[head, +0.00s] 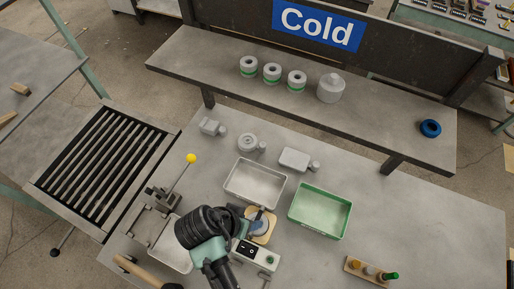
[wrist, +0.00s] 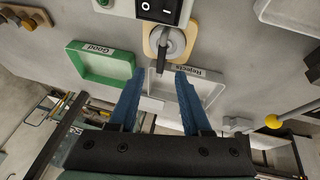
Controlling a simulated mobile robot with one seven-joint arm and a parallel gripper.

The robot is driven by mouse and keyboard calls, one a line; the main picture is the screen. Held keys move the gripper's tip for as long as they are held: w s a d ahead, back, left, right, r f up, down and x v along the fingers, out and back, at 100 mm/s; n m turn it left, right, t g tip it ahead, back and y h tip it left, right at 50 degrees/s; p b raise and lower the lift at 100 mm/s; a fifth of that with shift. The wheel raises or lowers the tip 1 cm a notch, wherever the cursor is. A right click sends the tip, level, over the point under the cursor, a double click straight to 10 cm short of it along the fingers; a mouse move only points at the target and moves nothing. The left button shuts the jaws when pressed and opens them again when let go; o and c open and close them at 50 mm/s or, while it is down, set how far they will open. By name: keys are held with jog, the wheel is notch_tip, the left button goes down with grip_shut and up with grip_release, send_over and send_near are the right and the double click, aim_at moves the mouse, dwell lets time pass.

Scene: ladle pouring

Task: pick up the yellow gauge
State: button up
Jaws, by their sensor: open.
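What looks like the yellow gauge (head: 356,265) stands in a small wooden rack (head: 348,271) at the lower right of the head view, beside a pale piece and a green-topped one (head: 391,276). My gripper (wrist: 160,76) is open and empty in the wrist view, its two blue fingers apart. It hangs over the bench near a round grey fixture on a wooden plate (wrist: 150,42), well left of the rack in the head view. My arm hides part of the bench there.
A green tray marked Good (head: 291,213) and a grey tray marked Rejects (head: 228,189) lie near my gripper. A switch box (head: 243,250) is close by. A lever with a yellow knob (head: 191,158) rises at left. A raised shelf (head: 375,125) crosses behind.

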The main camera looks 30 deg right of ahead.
jog(key=x, duration=0.2)
jog(key=shift+d+f, duration=0.1)
jog(key=shift+f, duration=0.15)
jog(key=x, duration=0.1)
jog(key=p+x, duration=0.1)
jog(key=x, duration=0.2)
jog(key=shift+s+a+f, duration=0.15)
jog(key=shift+s+a, duration=0.05)
jog(key=shift+a, duration=0.1)
jog(key=shift+d+f, duration=0.25)
jog(key=shift+f, duration=0.35)
grip_shut()
jog(key=shift+w, duration=0.1)
dwell(0.5)
